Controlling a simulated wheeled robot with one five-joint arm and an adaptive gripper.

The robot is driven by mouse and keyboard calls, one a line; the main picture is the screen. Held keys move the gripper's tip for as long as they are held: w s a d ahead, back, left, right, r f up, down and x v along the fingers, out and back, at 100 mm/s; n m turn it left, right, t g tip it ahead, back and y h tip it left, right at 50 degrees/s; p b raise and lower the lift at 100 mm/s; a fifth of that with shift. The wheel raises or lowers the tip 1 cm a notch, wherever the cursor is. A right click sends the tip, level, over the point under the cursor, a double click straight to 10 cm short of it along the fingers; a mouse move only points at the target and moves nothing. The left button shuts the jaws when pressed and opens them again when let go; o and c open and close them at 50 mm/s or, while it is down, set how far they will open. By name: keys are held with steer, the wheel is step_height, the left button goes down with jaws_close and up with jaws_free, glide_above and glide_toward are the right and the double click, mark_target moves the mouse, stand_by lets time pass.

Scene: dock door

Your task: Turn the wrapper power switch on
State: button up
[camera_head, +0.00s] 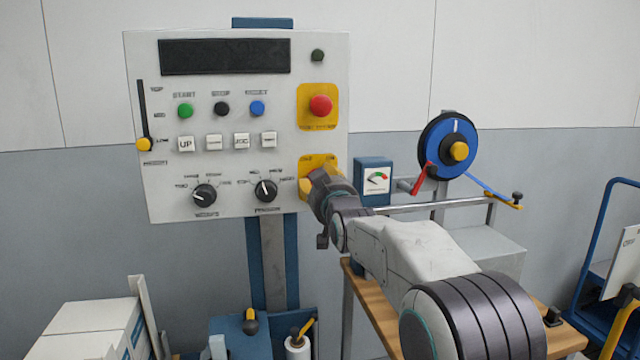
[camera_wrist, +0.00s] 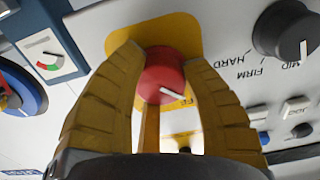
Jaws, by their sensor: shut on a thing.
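The wrapper power switch is a red round knob (camera_wrist: 163,72) with a white pointer line, on a yellow plate (camera_wrist: 178,28) in the wrist view. The pointer slants toward the lower right of that picture. My gripper (camera_wrist: 165,80) has its two yellow fingers on either side of the knob, shut on it. In the head view my gripper (camera_head: 310,184) is at the lower yellow plate (camera_head: 318,161) on the control panel (camera_head: 225,125) and hides the knob. The lettering by the switch is mostly covered, so I cannot read its setting.
A red mushroom button (camera_head: 320,105) sits above the switch. Two black dials (camera_head: 265,190) are to its left. A gauge box (camera_head: 374,180) and a blue reel (camera_head: 448,147) are to the right. A wooden bench (camera_head: 375,312) stands under my arm.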

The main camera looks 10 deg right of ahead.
steer(key=shift+m+b, duration=0.3)
steer(key=m+b, duration=0.2)
steer(key=m, duration=0.2)
steer(key=m+b, duration=0.2)
steer(key=m, duration=0.2)
steer(key=m+b, duration=0.1)
steer(key=m, duration=0.8)
steer(key=shift+r+b, duration=0.15)
steer(key=shift+b, duration=0.2)
steer(key=shift+m, duration=0.3)
steer(key=o, duration=1.2)
